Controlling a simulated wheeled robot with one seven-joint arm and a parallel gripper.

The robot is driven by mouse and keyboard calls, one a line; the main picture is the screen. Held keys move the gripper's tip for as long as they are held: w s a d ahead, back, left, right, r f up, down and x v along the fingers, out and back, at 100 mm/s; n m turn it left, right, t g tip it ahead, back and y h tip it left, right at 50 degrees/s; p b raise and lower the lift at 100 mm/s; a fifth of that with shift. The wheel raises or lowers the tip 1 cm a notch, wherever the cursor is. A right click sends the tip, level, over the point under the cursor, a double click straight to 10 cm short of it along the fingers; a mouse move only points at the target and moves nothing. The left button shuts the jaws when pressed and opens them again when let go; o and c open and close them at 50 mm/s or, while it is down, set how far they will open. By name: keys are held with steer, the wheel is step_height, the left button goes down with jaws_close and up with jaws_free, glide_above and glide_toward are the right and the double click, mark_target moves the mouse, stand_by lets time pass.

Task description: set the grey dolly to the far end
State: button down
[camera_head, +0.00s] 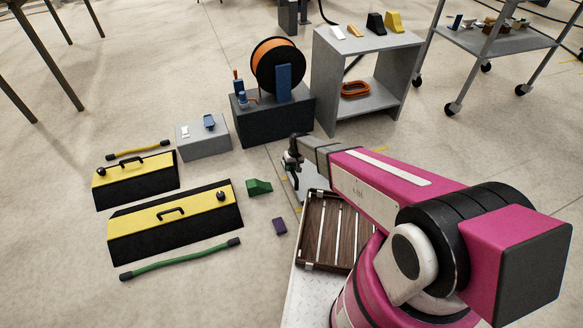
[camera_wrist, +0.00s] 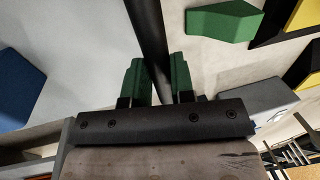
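The grey dolly (camera_head: 313,180) is a low, light grey platform on the floor in the head view, mostly hidden behind my arm. My gripper (camera_head: 291,163) is at its left end, small and dark there. In the wrist view, the green-padded fingers of my gripper (camera_wrist: 160,82) stand close on both sides of a black bar (camera_wrist: 147,30), which looks like the dolly's handle. The bar fills nearly all the gap. A pale grey surface (camera_wrist: 80,50) at left in the wrist view looks like the dolly's deck, with a blue block at its edge.
A slatted wooden tray (camera_head: 335,232) lies near my base. A green block (camera_head: 258,187) and purple block (camera_head: 279,226) lie left of it. Yellow-black toolboxes (camera_head: 175,222) stand farther left. A cable reel (camera_head: 277,64), grey shelf (camera_head: 340,92) and wheeled cart (camera_head: 500,40) stand behind.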

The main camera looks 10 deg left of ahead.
steer(key=w+d, duration=0.5)
steer(key=d, duration=0.4)
steer(key=w+d, duration=0.6)
steer(key=d, duration=0.3)
steer(key=w+d, duration=0.6)
steer(key=d, duration=0.4)
steer(key=shift+w+d, duration=0.1)
steer(key=shift+w, duration=0.1)
steer(key=shift+d, duration=0.1)
steer(key=c, duration=1)
jaws_free()
steer(key=shift+o, duration=0.2)
steer(key=shift+r, duration=0.1)
steer(key=shift+r, duration=0.3)
step_height(320, 180, up, 10)
steer(key=w+d, duration=0.1)
steer(key=shift+d, duration=0.4)
steer(key=shift+w, duration=0.1)
